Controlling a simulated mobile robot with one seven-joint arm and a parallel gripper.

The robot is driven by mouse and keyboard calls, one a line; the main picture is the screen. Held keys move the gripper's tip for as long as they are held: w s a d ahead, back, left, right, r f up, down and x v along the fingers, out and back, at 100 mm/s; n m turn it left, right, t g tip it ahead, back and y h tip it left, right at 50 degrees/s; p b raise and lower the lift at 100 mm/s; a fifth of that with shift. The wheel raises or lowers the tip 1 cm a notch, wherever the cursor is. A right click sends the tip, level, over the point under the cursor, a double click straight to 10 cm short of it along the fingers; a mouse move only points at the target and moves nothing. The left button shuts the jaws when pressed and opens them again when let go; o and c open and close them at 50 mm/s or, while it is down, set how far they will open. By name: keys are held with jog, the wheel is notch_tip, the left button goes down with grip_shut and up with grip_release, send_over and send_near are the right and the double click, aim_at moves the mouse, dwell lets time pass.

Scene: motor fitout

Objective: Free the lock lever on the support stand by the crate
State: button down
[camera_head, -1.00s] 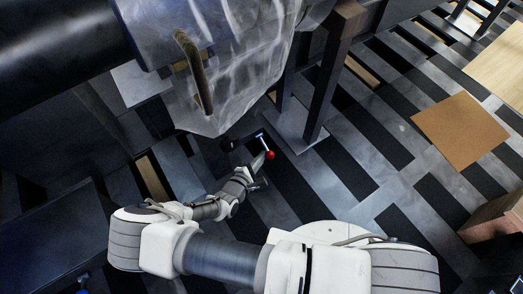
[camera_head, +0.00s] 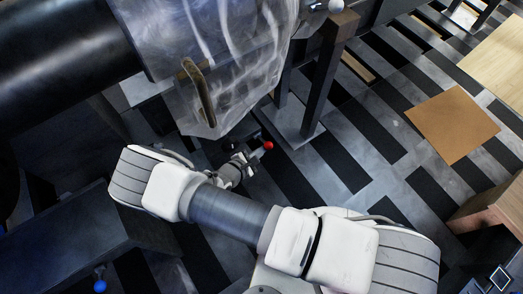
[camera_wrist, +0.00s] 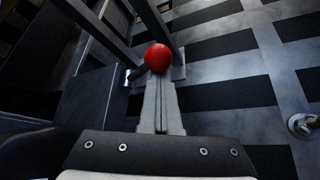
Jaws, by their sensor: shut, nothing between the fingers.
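The lock lever shows mainly as its red ball knob (camera_head: 268,146), low beside the foot of a dark support stand (camera_head: 325,80). In the wrist view the red knob (camera_wrist: 158,57) sits just beyond my fingertips, in line with them. My gripper (camera_head: 257,155) is shut and empty, its tips close to the knob. In the wrist view my gripper (camera_wrist: 160,82) has both fingers pressed together. I cannot tell whether the tips touch the knob. Most of the lever's rod is hidden behind the knob and gripper.
A wooden box (camera_head: 490,212) stands at right. A blue knob (camera_head: 100,286) is at lower left. The striped floor at right is mostly open.

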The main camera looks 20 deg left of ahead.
jog(key=shift+w+a+r, duration=0.1)
jog(key=shift+w+r, duration=0.05)
jog(key=shift+r, duration=0.4)
dwell(0.4)
notch_tip(320, 180, down, 5)
jog(key=b, duration=0.4)
jog(key=s+a+r+p, duration=0.2)
jog(key=s+a+r, duration=0.4)
jog(key=s, duration=0.1)
jog(key=shift+a+r, duration=0.15)
jog(key=shift+r, duration=0.1)
jog(key=shift+s, duration=0.15)
